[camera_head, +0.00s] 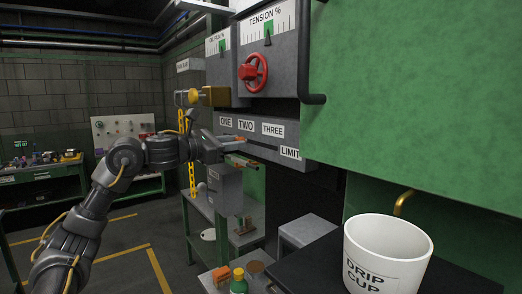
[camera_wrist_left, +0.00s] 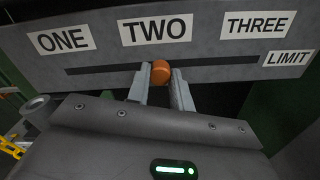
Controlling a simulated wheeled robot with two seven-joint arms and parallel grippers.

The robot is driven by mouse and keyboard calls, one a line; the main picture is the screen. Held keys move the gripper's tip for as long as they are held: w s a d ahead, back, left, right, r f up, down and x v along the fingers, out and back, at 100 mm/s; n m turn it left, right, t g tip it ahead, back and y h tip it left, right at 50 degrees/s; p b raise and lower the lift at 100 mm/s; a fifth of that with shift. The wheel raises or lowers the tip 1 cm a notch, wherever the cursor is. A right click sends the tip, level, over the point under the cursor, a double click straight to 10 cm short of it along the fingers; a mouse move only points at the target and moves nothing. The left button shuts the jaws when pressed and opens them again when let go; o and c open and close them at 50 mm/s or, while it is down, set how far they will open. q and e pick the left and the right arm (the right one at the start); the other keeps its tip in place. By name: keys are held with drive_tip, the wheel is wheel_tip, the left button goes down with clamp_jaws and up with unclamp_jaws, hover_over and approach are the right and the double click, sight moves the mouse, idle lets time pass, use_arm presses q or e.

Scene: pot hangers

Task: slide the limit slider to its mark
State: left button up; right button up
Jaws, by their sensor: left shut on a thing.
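The limit slider has a round orange knob (camera_wrist_left: 160,71) on a long dark slot (camera_wrist_left: 220,61) in a grey panel (camera_head: 260,149). The knob stands below the TWO plate (camera_wrist_left: 156,29), slightly right of that plate's middle. The ONE plate (camera_wrist_left: 62,40) is to its left, the THREE plate (camera_wrist_left: 258,24) to its right, and the LIMIT plate (camera_wrist_left: 289,58) is at the slot's right end. My left gripper (camera_head: 238,141) reaches the panel from the left and is shut on the knob, with a finger on each side. My right gripper is not in view.
A red handwheel (camera_head: 253,72) sticks out above the panel. A yellow knob (camera_head: 193,96) is at the upper left. A white drip cup (camera_head: 386,254) stands at the front right below a large green cover (camera_head: 420,90). A shelf with a green bottle (camera_head: 238,281) is below.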

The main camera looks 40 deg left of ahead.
use_arm(q)
drive_tip(key=o, duration=0.8)
drive_tip(key=shift+d, duration=0.1)
drive_tip(key=shift+o, duration=0.2)
drive_tip(key=b+v, duration=0.4)
drive_tip(key=v, duration=0.3)
